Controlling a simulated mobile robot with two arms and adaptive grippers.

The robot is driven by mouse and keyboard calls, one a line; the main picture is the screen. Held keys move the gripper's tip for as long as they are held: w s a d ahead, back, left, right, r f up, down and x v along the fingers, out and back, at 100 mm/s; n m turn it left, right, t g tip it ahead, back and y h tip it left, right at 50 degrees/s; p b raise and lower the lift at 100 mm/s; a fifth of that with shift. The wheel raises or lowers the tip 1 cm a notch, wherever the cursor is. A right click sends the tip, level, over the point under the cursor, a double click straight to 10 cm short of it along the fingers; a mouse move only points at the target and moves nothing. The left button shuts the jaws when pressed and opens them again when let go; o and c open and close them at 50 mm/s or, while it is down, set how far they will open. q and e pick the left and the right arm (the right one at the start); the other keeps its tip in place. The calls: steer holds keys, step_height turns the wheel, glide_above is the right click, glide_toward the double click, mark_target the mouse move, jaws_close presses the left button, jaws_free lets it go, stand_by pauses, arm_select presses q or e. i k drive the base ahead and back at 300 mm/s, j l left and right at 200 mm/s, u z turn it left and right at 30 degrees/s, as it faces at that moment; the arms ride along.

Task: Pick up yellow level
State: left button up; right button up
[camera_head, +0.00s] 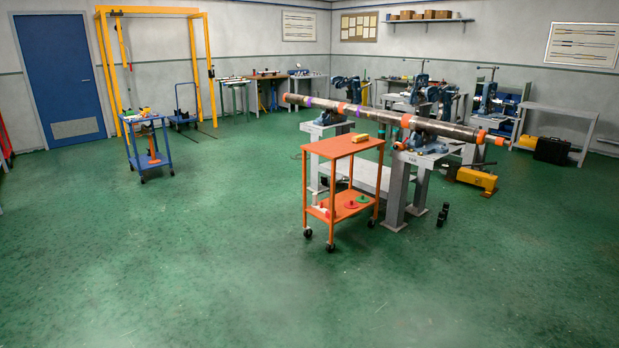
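A small yellow block (361,138), which looks like the yellow level, lies on the top shelf of the orange cart (330,150), near its far right corner. It is too small to make out its details. The cart stands on wheels in the middle of the room, to the right of centre. Neither of my grippers shows in the head view.
A long pipe (395,118) rests in vises on grey stands right behind the cart. A yellow machine (477,179) and a black case (551,150) stand at the right. A blue cart (147,152) stands at the left. The green floor (200,260) in front is clear.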

mark_target(357, 138)
steer(key=i, duration=0.9)
steer(key=i+j+z, duration=0.1)
steer(key=i, duration=0.75)
steer(key=i+j, duration=0.15)
steer(key=i, duration=0.75)
steer(key=i+j+z, duration=0.1)
steer(key=i+z, duration=0.15)
steer(key=i, duration=0.3)
steer(key=i+j+z, duration=0.25)
steer(key=i, duration=0.3)
